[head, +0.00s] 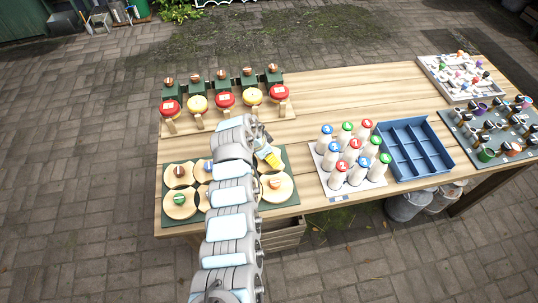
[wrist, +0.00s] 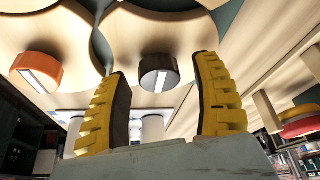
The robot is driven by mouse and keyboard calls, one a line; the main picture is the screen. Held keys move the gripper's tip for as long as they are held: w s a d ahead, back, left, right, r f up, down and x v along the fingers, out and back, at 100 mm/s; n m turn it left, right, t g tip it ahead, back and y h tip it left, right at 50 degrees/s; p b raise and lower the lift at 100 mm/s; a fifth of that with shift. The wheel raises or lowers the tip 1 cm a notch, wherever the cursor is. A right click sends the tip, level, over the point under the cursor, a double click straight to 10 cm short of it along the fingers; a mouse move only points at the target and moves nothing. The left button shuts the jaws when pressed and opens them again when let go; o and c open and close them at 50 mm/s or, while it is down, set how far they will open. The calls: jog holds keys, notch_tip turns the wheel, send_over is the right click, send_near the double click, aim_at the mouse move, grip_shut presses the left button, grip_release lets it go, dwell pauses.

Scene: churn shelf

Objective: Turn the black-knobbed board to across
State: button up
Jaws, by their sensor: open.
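The black-knobbed board (wrist: 195,38) is a round pale wooden disc in the wrist view. Its black knob (wrist: 158,72) carries a white stripe that runs nearly up and down in that picture. My gripper (wrist: 166,85) is open, with its two yellow ribbed fingers apart on either side of the knob in the picture. I cannot tell whether the fingers touch it. In the head view my gripper (head: 268,157) is over the back right of the dark green base (head: 288,160), and my arm hides the black knob there.
A board with an orange knob (head: 275,184) lies close in front; other round boards (head: 180,204) are left of my arm. Red and yellow round-topped pieces (head: 225,100) stand behind. Numbered bottles (head: 354,153) and a blue divided tray (head: 413,148) stand to the right.

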grip_shut()
